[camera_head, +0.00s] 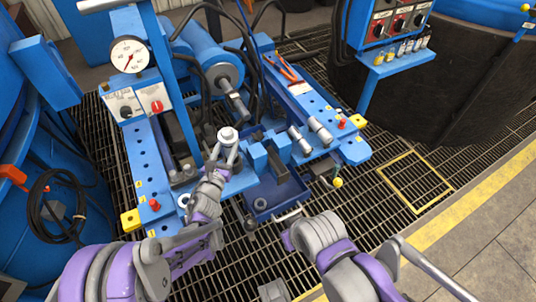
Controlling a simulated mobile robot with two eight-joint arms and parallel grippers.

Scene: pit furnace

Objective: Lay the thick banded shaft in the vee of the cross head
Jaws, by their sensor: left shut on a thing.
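My left gripper (226,153) is shut on a steel shaft (228,134). The shaft is seen nearly end-on, with a stepped round top; its lower part and any bands are hidden. It is just left of the blue cross head blocks (258,157), apart from them as far as I can tell. The vee between the blocks is only partly visible. Two more steel shafts, one (320,130) looking thicker than the other (299,140), lie side by side on the right blue rail.
A blue tray (292,208) hangs below the cross head. The ram (234,101) points toward it from behind. A gauge (129,54) stands on the left post. Red-handled pliers (286,70) lie on the right rail. Red knobs (155,205) stick up from the rails. Floor grating is open at right.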

